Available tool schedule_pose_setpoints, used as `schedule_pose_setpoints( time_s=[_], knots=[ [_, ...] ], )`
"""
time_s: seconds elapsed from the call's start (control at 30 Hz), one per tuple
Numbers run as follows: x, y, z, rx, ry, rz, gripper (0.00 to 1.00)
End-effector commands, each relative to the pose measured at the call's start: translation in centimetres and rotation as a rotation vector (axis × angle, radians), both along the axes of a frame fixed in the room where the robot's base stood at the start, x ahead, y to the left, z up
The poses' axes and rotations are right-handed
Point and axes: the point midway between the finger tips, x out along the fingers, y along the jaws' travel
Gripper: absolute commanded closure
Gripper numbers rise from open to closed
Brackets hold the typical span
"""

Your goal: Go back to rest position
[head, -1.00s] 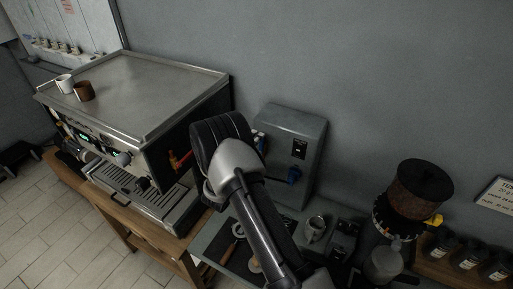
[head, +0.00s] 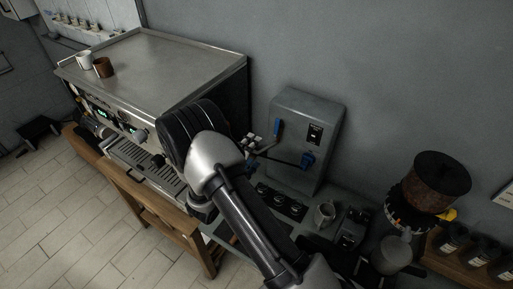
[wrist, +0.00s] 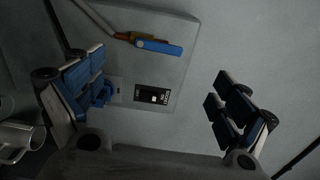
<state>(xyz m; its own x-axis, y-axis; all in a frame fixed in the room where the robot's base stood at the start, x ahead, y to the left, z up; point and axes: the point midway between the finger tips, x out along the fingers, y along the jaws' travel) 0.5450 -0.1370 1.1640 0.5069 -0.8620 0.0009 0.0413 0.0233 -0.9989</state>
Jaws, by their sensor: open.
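The boiler is a grey wall box (head: 307,130) right of the coffee machine in the head view. A blue lever (head: 278,130) stands near its left edge, and a blue knob (head: 308,160) sits on its lower front. In the wrist view the boiler face (wrist: 128,70) fills the upper left, with a blue handle (wrist: 158,47) and a black switch plate (wrist: 152,97). My gripper (wrist: 160,97) is open and empty, its blue-padded fingers wide apart. The left finger partly covers a blue part beside the switch plate. In the head view my arm hides much of the gripper.
A coffee machine (head: 150,60) with a white cup (head: 84,60) and a brown cup (head: 103,67) on top stands left. A metal jug (head: 325,214), a grinder (head: 436,183) and dark jars (head: 455,238) stand right. Floor is clear at lower left.

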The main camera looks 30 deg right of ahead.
Motion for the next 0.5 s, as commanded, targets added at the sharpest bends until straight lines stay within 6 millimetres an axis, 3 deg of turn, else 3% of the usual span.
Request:
schedule_pose_setpoints(
  time_s=[0.37,0.5],
  knots=[
    [0.02,-0.04,0.01,0.001,-0.001,0.0,0.06],
    [-0.47,-0.67,1.0,0.036,-0.051,-0.042,0.06]
  ],
)
